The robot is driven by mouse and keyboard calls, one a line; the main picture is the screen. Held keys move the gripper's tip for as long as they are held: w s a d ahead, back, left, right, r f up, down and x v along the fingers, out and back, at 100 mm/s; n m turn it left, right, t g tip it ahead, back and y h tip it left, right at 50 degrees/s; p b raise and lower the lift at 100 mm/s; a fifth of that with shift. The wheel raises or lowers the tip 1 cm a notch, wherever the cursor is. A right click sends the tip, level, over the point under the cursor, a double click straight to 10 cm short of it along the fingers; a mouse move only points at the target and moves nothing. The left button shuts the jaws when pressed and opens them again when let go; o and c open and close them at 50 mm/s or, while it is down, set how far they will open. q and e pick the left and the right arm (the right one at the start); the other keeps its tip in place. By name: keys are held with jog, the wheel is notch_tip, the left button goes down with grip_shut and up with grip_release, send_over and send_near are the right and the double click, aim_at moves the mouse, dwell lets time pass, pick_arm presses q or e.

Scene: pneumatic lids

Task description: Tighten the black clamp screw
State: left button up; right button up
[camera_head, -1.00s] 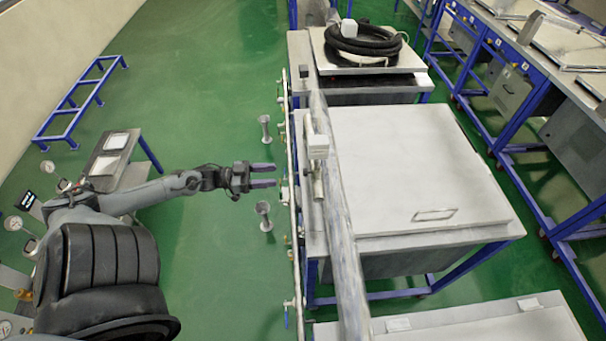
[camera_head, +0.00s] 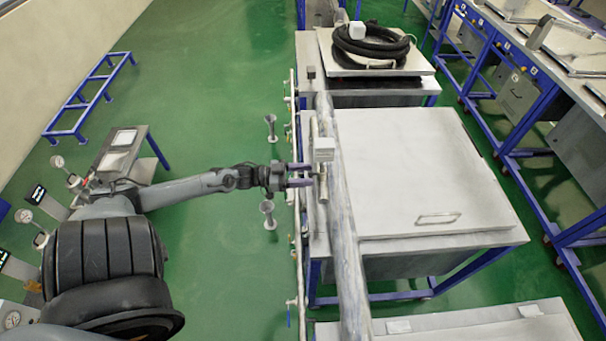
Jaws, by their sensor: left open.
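My left gripper (camera_head: 308,175) reaches in from the left. Its two dark fingers are open and point right, at the upright metal fitting (camera_head: 322,187) beside the long grey pipe (camera_head: 347,255). The fingertips overlap the fitting's left edge in this view; I cannot tell whether they touch it. A pale box-shaped head (camera_head: 324,149) sits at the top of the fitting. A small black block (camera_head: 311,72) stands farther back near the pipe. The black clamp screw itself is too small or hidden to make out for sure. My right gripper is not in view.
A white lidded table (camera_head: 420,170) with a handle (camera_head: 438,219) lies right of the pipe. A coiled black hose (camera_head: 371,43) rests on the table behind. A thin rail (camera_head: 297,240) and two metal funnel shapes (camera_head: 268,213) stand at left. Green floor is open at left.

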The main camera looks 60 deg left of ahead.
pick_arm(q)
jog(key=shift+c, duration=0.2)
grip_shut()
jog(key=shift+m, duration=0.4)
jog(key=shift+r+m+p, duration=0.1)
jog(key=shift+m+p, duration=0.2)
jog(key=shift+m, duration=11.3)
jog(key=shift+a, duration=0.1)
